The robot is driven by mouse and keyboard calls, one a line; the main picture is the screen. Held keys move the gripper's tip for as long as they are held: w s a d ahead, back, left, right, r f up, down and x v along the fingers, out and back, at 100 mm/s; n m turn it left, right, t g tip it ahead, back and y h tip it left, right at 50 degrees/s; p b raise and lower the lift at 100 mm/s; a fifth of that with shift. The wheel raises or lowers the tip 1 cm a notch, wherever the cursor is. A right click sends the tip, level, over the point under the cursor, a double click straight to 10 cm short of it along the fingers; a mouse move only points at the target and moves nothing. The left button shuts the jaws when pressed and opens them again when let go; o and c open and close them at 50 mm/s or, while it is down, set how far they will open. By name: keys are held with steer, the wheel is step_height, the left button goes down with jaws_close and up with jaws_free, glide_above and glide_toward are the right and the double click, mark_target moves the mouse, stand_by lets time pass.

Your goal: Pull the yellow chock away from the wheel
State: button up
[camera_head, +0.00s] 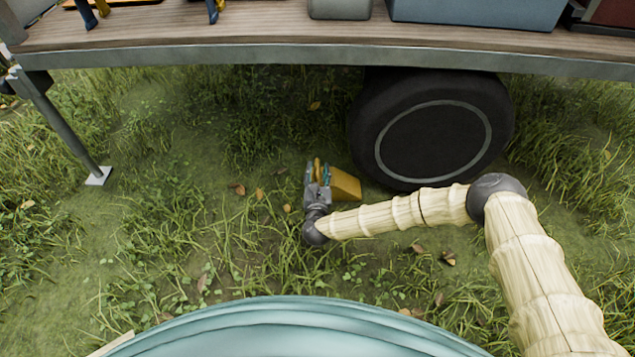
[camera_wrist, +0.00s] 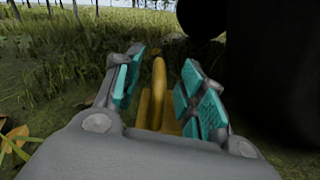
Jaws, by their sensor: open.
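The yellow chock (camera_head: 345,185) lies on the grass at the left side of the black wheel (camera_head: 432,130), under the trailer. My gripper (camera_head: 318,170) is at the chock's left side, low to the ground. In the wrist view, the chock's upright yellow handle (camera_wrist: 159,92) stands between the two teal finger pads of my gripper (camera_wrist: 158,88). The fingers are open, with a gap showing on both sides of the handle. The wheel also shows as a dark shape in the wrist view (camera_wrist: 275,60). The chock's lower part is partly hidden by my gripper.
The trailer bed (camera_head: 260,50) overhangs the wheel and chock, with bins and tools on top. A metal support leg (camera_head: 70,130) with a foot plate stands at the left. The grass between the leg and chock is open, with a few fallen leaves.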

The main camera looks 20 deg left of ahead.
steer(key=shift+w+a, duration=0.1)
steer(key=shift+w, duration=0.2)
jaws_close()
